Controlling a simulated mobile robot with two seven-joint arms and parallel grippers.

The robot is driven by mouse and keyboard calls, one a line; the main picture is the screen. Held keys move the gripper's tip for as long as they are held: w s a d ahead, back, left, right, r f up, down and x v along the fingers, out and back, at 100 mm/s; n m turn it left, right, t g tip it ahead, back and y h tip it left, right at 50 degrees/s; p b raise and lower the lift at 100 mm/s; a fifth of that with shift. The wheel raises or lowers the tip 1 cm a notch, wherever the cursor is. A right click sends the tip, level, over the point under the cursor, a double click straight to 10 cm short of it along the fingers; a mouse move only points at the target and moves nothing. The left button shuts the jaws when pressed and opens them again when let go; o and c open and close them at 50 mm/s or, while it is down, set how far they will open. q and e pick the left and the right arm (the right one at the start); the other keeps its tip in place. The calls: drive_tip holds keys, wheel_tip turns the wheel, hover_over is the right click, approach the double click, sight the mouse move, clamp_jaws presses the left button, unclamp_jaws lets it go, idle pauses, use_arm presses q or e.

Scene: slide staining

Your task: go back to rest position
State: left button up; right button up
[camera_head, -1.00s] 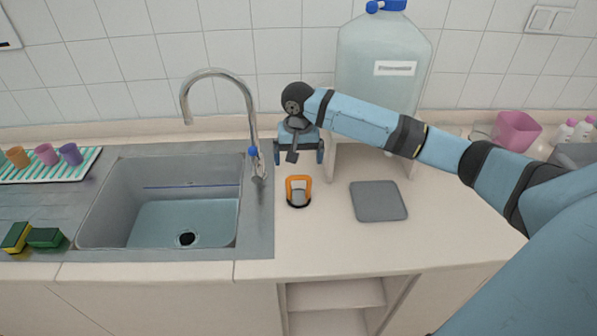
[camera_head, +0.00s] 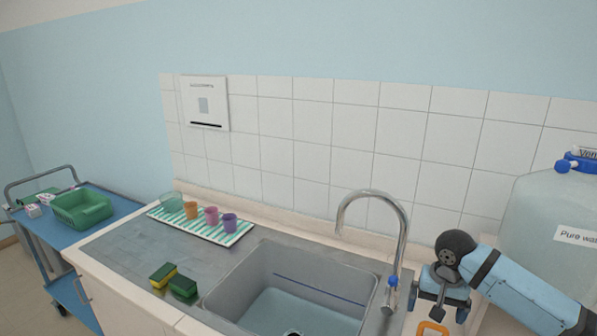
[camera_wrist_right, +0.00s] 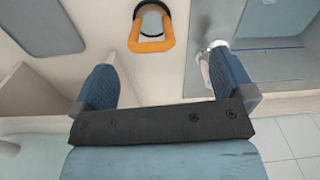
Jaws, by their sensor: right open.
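My right gripper (camera_head: 440,302) is at the right of the head view, beside the faucet (camera_head: 388,225) and above the counter. In the right wrist view, my right gripper (camera_wrist_right: 160,72) has its two blue fingers wide apart with nothing between them. An orange-handled object (camera_wrist_right: 152,30) lies on the counter beyond the fingertips, apart from them. Its orange handle also shows at the lower right of the head view (camera_head: 432,328), just below the gripper. My left gripper is not in view.
The sink (camera_head: 300,300) is left of the gripper. A large water container (camera_head: 545,225) stands at the right. Colored cups sit on a striped mat (camera_head: 222,236); two sponges (camera_head: 173,281) lie near the sink. A blue cart (camera_head: 122,206) with a green basket (camera_head: 82,209) is far left.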

drive_tip(key=s+a+f+n, duration=0.2)
drive_tip(key=s+a+f, duration=0.1)
drive_tip(key=s+a, duration=0.1)
drive_tip(key=s+a+f+n+t+y, duration=0.1)
drive_tip(key=s+a+f+n, duration=0.1)
drive_tip(key=s, duration=0.5)
drive_tip(key=s+a+f+n+t+y, duration=0.1)
drive_tip(key=s+a+f+n, duration=0.1)
drive_tip(key=s+a+f, duration=0.2)
drive_tip(key=shift+s+a+f, duration=0.1)
drive_tip(key=shift+s+a, duration=0.3)
drive_tip(key=shift+a, duration=0.35)
drive_tip(key=shift+s+a, duration=0.4)
drive_tip(key=shift+a, duration=0.35)
drive_tip(key=s+d+r+n+t+h, duration=0.1)
drive_tip(key=s+d, duration=0.2)
drive_tip(key=s, duration=0.5)
drive_tip(key=s+d+h, duration=0.1)
drive_tip(key=s+d, duration=0.1)
drive_tip(key=s, duration=0.6)
drive_tip(key=w+a+f+t+y+p, duration=0.1)
drive_tip(key=w+a+f+t, duration=0.2)
drive_tip(key=f+t, duration=0.1)
drive_tip(key=w+a+f+n+t+y+p, duration=0.1)
drive_tip(key=w+a+f+t+y, duration=0.1)
drive_tip(key=f, duration=0.5)
drive_tip(key=shift+w+a+f+t, duration=0.15)
drive_tip(key=shift+w+a+t, duration=0.65)
drive_tip(key=shift+w+t, duration=0.15)
